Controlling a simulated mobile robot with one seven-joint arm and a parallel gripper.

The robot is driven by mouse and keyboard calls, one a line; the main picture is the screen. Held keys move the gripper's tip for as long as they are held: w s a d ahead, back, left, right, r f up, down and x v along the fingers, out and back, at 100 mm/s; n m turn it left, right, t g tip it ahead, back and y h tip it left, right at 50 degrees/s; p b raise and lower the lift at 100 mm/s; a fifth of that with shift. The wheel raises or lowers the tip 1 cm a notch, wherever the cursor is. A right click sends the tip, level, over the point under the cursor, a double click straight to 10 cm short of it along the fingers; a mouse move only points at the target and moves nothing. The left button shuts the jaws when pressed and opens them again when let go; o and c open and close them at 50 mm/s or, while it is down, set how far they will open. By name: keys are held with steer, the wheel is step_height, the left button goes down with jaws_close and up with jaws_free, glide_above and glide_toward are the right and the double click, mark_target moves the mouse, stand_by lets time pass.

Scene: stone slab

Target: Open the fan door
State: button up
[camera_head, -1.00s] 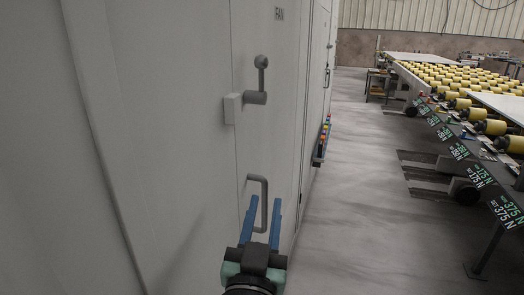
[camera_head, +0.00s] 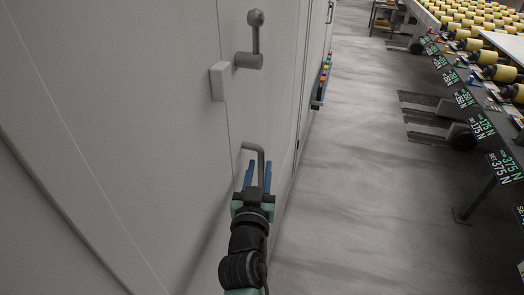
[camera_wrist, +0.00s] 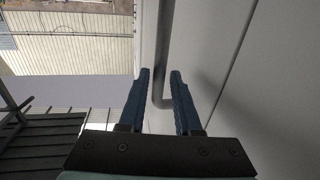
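The fan door is a light grey cabinet panel (camera_head: 285,95) on the left of the head view. A grey bar handle (camera_head: 259,152) stands out from its lower part. Above it is a latch lever with a round knob (camera_head: 254,38). My gripper (camera_head: 258,172) is at the bar handle, with two blue fingers apart. In the wrist view the handle bar (camera_wrist: 163,60) lies between the open fingers (camera_wrist: 161,82), and the fingers do not appear closed on it. The handle's lower part is hidden behind the gripper in the head view.
A small box with coloured buttons (camera_head: 322,82) sticks out from the cabinet farther along. A roller conveyor with yellow rollers (camera_head: 489,75) stands on the right. The grey floor (camera_head: 365,180) between cabinet and conveyor is clear.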

steer(key=shift+w+d, duration=0.2)
steer(key=shift+w, duration=1.1)
steer(key=shift+w+d, duration=0.15)
steer(key=shift+w, duration=1.15)
jaws_close()
